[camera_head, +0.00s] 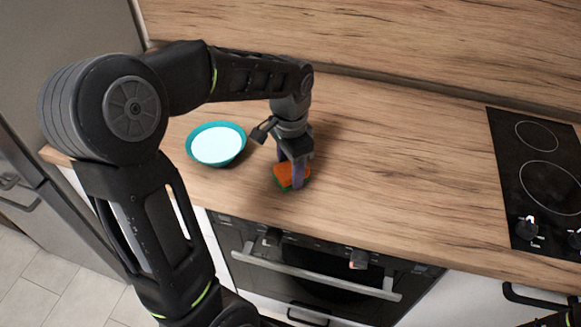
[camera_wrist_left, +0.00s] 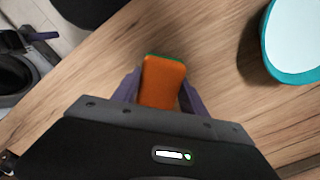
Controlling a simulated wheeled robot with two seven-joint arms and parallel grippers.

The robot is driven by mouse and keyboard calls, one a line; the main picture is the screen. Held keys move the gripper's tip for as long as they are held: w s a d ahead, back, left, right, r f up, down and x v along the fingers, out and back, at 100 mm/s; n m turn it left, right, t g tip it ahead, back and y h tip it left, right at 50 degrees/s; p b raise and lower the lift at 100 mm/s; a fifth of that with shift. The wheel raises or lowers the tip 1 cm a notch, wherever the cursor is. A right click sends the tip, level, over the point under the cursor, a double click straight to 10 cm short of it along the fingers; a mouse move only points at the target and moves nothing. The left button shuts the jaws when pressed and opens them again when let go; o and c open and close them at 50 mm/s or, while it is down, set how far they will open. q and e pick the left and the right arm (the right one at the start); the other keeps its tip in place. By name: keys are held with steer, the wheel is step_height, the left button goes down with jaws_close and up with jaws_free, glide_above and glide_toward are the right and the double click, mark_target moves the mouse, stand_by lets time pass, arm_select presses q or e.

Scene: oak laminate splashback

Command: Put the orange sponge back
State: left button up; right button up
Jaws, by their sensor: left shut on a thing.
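The orange sponge (camera_head: 287,174) has a green underside and is at the counter near its front edge. In the left wrist view the sponge (camera_wrist_left: 163,82) sits between the two purple fingers. My left gripper (camera_head: 293,172) points down and is shut on the sponge. It also shows in the left wrist view (camera_wrist_left: 160,95). I cannot tell whether the sponge touches the counter.
A teal bowl (camera_head: 216,146) with a pale inside stands left of the sponge. A black hob (camera_head: 540,180) is at the right. An oven (camera_head: 315,270) is below the front edge. The wooden counter (camera_head: 400,170) between sponge and hob is clear.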

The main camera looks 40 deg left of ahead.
arm_select(q)
steer(key=shift+f+b, duration=0.35)
steer(key=shift+f, duration=0.2)
steer(key=o, duration=1.3)
steer(key=shift+r, duration=0.15)
step_height(320, 180, up, 8)
steer(key=shift+f, duration=0.15)
